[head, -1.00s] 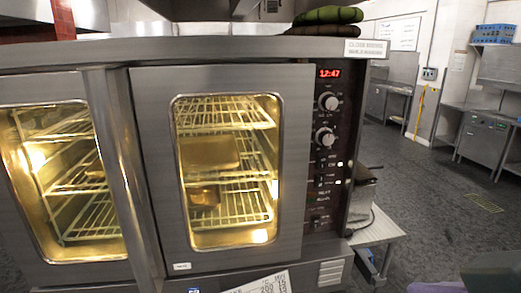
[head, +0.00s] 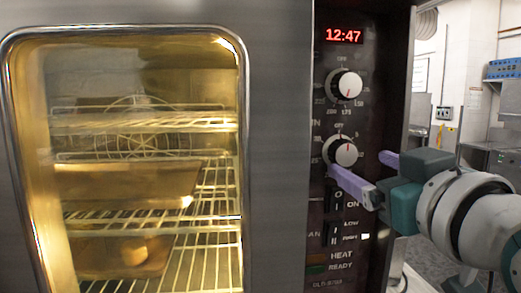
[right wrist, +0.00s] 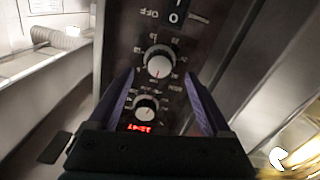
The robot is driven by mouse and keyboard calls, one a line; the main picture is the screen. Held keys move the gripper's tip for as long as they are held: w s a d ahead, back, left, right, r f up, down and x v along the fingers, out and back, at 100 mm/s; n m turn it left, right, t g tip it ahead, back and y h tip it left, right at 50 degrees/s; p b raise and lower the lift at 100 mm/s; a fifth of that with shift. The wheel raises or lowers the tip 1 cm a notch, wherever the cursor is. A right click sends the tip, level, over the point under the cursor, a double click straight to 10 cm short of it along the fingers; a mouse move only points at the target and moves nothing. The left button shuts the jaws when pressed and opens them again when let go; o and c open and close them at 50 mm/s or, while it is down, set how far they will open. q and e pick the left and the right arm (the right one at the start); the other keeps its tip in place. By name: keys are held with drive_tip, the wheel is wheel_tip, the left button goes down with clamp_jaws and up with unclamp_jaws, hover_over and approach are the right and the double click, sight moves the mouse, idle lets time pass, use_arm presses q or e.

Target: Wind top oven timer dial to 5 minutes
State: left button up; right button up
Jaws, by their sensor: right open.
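The oven's dark control panel carries two white round dials, one above the other. The lower dial (head: 344,152), ringed by small marks with OFF above it, appears to be the timer. Its exact setting is too small to read. The upper dial (head: 347,85) sits under the red clock display. My right gripper (head: 360,165) is open at the lower dial, one finger below its left side and the other to its right. In the right wrist view, which is upside down, the lower dial (right wrist: 158,62) lies ahead between the spread fingers, not gripped. My left gripper is out of view.
The clock display (head: 344,36) reads 12:47. Rocker switches (head: 336,198) sit just below the lower dial. The glass oven door (head: 140,160), lit inside with racks, is left of the panel. Open room and other kitchen equipment show to the right.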

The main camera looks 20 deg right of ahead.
sight(347, 158)
drive_tip(key=shift+p+x, duration=0.5)
drive_tip(key=shift+x, duration=1.95)
clamp_jaws()
